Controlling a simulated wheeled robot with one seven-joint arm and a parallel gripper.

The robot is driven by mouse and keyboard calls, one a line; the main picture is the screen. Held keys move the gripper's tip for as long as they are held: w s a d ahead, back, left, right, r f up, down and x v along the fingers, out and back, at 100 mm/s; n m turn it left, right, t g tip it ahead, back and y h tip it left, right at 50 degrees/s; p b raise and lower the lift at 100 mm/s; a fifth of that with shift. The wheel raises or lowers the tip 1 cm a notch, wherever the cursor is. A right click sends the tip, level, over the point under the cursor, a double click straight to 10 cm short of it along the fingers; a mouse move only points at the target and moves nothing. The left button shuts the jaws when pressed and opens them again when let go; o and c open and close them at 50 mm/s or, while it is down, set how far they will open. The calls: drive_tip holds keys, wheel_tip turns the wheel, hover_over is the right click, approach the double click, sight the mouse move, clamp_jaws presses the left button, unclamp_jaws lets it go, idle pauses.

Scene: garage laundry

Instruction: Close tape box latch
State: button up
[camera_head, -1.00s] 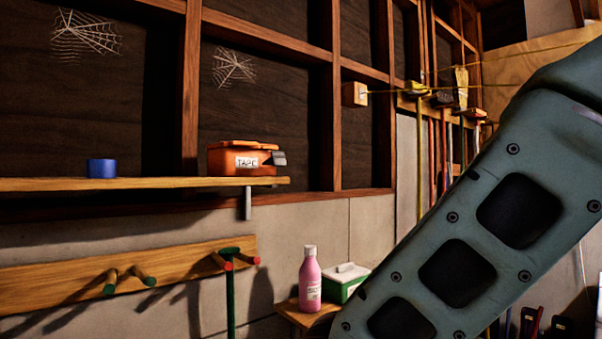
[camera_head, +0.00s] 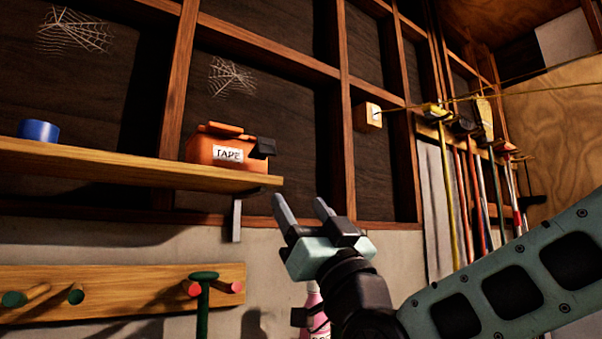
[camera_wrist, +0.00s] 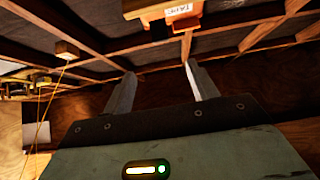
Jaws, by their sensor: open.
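The orange tape box (camera_head: 212,152) with a white TAPE label sits near the right end of the wooden shelf (camera_head: 120,168). Its orange lid looks slightly raised at the top. The black latch (camera_head: 262,147) sticks out from the box's right side. In the wrist view the tape box (camera_wrist: 160,10) shows at the top edge, partly cut off, with the dark latch (camera_wrist: 160,30) below it. My gripper (camera_head: 302,210) is open and empty, below and to the right of the box, apart from it. Its two fingers (camera_wrist: 157,85) point up toward the wall.
A blue tape roll (camera_head: 38,131) stands on the shelf at left. A metal bracket (camera_head: 236,220) hangs under the shelf's right end. A peg rail (camera_head: 120,285) is below. A pink bottle (camera_head: 314,305) is partly hidden behind my wrist. Long-handled tools (camera_head: 470,180) stand at right.

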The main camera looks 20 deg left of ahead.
sight(269, 154)
drive_tip(key=p+x, duration=1)
drive_tip(key=x, duration=0.6)
drive_tip(key=shift+s+d+r+p, duration=0.1)
drive_tip(key=shift+r+p, duration=0.05)
drive_tip(key=shift+p, duration=0.15)
drive_tip(key=shift+w+a+r+p, duration=0.35)
drive_tip(key=shift+a, duration=0.05)
drive_tip(key=c, duration=1)
